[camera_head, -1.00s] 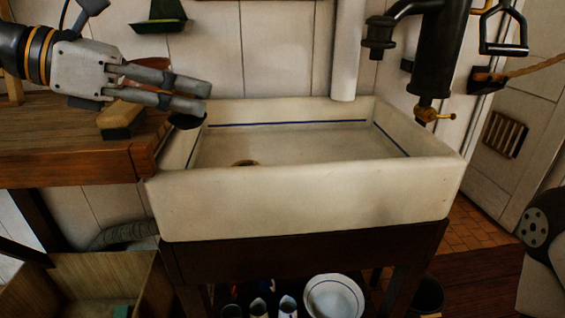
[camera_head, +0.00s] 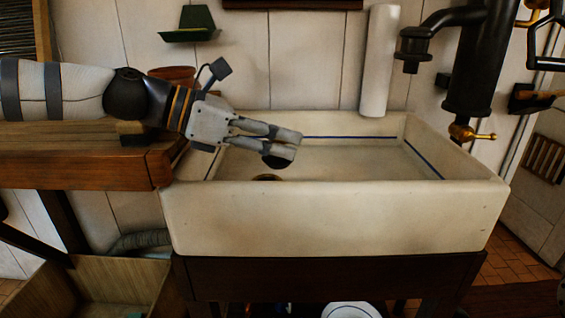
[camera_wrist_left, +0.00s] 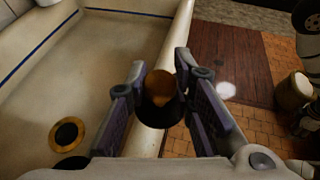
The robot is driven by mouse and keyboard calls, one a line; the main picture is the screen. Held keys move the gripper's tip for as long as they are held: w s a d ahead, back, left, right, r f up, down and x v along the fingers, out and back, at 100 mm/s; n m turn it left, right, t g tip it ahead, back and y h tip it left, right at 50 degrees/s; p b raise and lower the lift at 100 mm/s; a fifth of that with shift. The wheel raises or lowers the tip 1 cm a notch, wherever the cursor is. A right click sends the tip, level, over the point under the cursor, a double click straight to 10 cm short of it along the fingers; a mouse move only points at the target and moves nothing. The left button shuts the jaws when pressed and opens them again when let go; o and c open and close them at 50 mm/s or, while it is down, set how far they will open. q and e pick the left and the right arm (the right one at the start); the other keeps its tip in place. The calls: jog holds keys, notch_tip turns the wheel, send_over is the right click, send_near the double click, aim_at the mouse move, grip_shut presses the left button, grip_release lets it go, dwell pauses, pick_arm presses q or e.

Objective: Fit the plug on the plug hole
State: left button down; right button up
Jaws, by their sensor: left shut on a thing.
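My left gripper (camera_head: 297,145) reaches in from the left over the sink (camera_head: 330,218). It is shut on the plug (camera_head: 277,162), a small dark round piece that hangs below the fingers. In the left wrist view the plug (camera_wrist_left: 161,112) sits between the two fingers, with a brown top and dark side. The plug hole (camera_head: 267,178) is a brassy ring in the sink floor, partly hidden by the front wall. In the left wrist view the plug hole (camera_wrist_left: 68,134) lies to the left of the held plug, clearly apart from it. My right gripper is out of view.
A wooden counter (camera_head: 90,172) adjoins the sink on the left, with a block (camera_head: 131,133) on it. A black pump (camera_head: 470,75) with a brass tap (camera_head: 472,135) hangs over the right end. The sink's middle and right floor look clear.

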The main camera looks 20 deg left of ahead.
aim_at(279, 159)
pick_arm(q)
jog(key=shift+w+a+f, duration=0.1)
jog(key=shift+w+f, duration=0.55)
jog(key=shift+f, duration=0.25)
notch_tip(279, 159, down, 3)
jog(key=shift+w+a+f+b, duration=0.1)
jog(key=shift+b, duration=0.5)
jog(key=shift+r, duration=0.2)
jog(key=shift+f, duration=0.1)
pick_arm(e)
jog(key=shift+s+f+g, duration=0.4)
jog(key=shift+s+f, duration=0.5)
pick_arm(q)
jog(key=c, duration=1.4)
grip_release()
